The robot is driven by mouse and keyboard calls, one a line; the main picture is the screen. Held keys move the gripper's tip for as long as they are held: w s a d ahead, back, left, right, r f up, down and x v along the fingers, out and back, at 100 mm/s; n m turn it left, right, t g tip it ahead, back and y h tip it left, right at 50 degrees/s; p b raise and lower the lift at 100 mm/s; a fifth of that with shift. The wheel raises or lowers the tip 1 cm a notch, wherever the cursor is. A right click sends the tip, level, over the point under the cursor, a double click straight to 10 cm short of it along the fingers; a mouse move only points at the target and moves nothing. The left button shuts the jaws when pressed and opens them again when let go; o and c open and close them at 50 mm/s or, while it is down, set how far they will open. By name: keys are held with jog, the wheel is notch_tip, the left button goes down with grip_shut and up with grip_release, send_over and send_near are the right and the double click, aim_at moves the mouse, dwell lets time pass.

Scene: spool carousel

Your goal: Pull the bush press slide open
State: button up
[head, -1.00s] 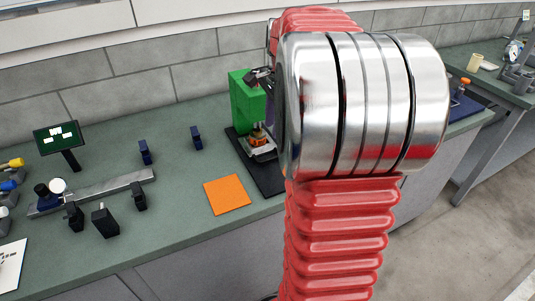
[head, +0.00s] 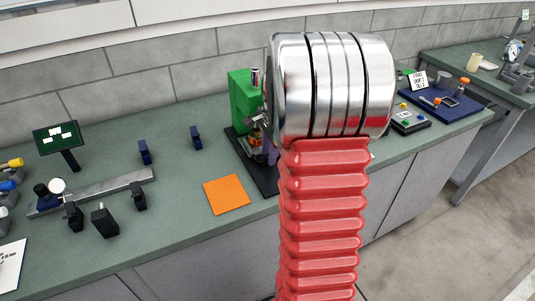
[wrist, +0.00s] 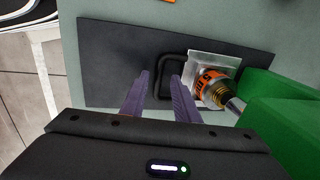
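The green bush press (head: 243,98) stands on a dark base plate (head: 262,178) on the bench; its green body also shows at the right of the wrist view (wrist: 285,110). In the wrist view, the slide is a pale metal plate (wrist: 226,62) carrying an orange-and-brass part (wrist: 211,84). A black U-shaped handle (wrist: 172,56) sticks out from its left side. My gripper (wrist: 160,76) is open, with its two purple fingers apart and the handle's outer bar appearing between their tips. I cannot tell if they touch it. My arm partly hides the press in the head view.
An orange square (head: 227,194) lies on the bench left of the base plate. A small dark screen (head: 57,138) and a metal rail (head: 98,192) with black blocks are farther left. A blue tray (head: 447,103) with small items is at the right.

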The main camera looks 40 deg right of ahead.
jog(key=shift+f, duration=0.2)
grip_shut()
jog(key=shift+w+r, duration=0.1)
dwell(0.5)
